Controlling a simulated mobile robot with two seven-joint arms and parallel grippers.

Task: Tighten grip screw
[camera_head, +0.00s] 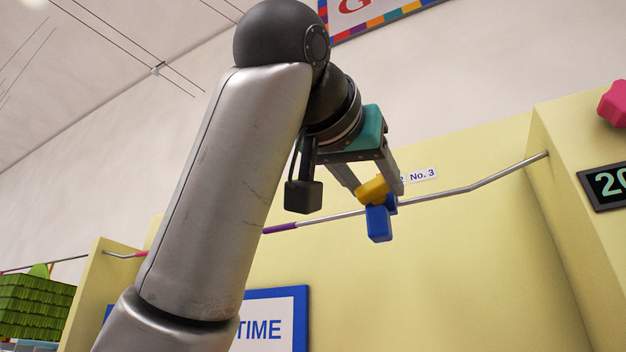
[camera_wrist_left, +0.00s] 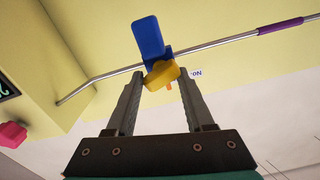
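A yellow grip screw (camera_head: 372,189) sits on a blue clamp (camera_head: 379,224) on a thin metal rod (camera_head: 455,190). In the left wrist view, the yellow screw (camera_wrist_left: 161,74) lies at the far end of the fingers, with the blue clamp (camera_wrist_left: 148,38) beyond it. My left gripper (camera_head: 379,190) is raised to the rod, its fingers pointing at the screw. The fingers are open, one on each side of the screw, with small gaps visible in the wrist view. A small orange piece (camera_wrist_left: 168,87) shows below the screw. My right gripper is in neither view.
The rod bends and runs into a pale yellow side wall (camera_head: 560,200) on the right. It carries a purple sleeve (camera_head: 281,227). A dark number display (camera_head: 606,187) and a pink knob (camera_head: 614,103) are at the right. A blue-framed sign (camera_head: 275,325) hangs below.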

